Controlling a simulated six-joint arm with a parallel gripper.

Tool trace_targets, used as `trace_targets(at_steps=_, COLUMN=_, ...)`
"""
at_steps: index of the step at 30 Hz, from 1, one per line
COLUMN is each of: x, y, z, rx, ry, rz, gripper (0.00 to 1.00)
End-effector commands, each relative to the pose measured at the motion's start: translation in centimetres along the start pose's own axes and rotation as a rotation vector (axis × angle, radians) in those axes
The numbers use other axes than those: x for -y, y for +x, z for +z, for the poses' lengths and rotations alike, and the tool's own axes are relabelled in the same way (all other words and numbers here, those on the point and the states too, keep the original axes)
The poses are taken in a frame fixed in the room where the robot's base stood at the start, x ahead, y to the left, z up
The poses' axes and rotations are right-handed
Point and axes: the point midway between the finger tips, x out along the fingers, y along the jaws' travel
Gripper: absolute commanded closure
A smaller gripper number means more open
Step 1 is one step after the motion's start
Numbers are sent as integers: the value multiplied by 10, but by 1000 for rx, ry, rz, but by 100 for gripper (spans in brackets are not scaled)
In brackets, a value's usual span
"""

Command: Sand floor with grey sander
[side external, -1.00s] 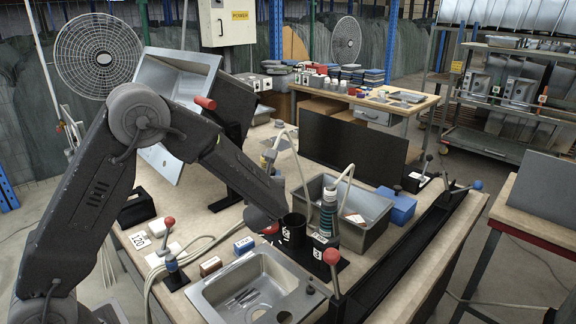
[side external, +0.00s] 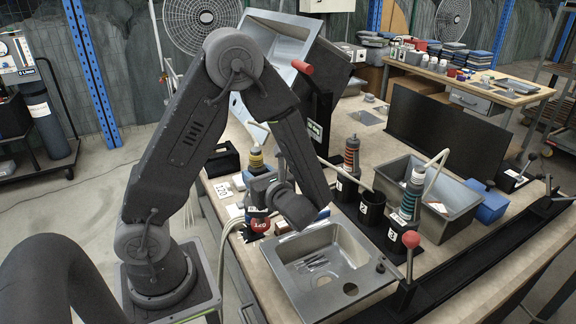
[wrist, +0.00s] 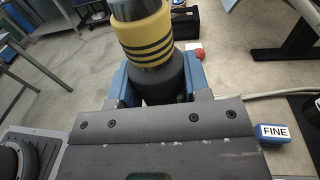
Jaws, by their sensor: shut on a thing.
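A grey sander with yellow bands (wrist: 148,40) is between the blue fingers of my gripper (wrist: 160,84) in the wrist view. My gripper is shut on it. In the side view, the sander (side external: 256,160) stands roughly upright in my gripper (side external: 264,190), just beyond the back left corner of the metal sink (side external: 352,247). The sink floor (side external: 318,270) is bare apart from some thin marks or slots.
An orange-banded tool (side external: 351,155) and a teal-banded tool (side external: 410,196) stand by a black cup (side external: 372,208), which looks empty. A red-knobbed clamp (side external: 410,241) rises at the sink's right. A blue FINE block (wrist: 272,133) lies near my gripper.

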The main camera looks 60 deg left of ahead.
Motion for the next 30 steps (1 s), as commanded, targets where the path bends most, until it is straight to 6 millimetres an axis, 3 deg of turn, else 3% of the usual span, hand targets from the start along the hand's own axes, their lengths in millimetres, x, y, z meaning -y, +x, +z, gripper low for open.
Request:
trace_targets(at_steps=8, x=-70, y=-18, z=-8, rx=3, ry=-26, rz=522, gripper=94)
trace_targets(at_steps=15, x=-110, y=-62, z=-10, rx=2, ry=-49, rz=993, gripper=94)
trace_targets(at_steps=22, x=-118, y=-113, z=-5, rx=1, ry=-70, rz=1434, gripper=94)
trace_targets(at_steps=30, x=-92, y=-161, z=10, rx=-1, ry=-93, rz=1887, gripper=94)
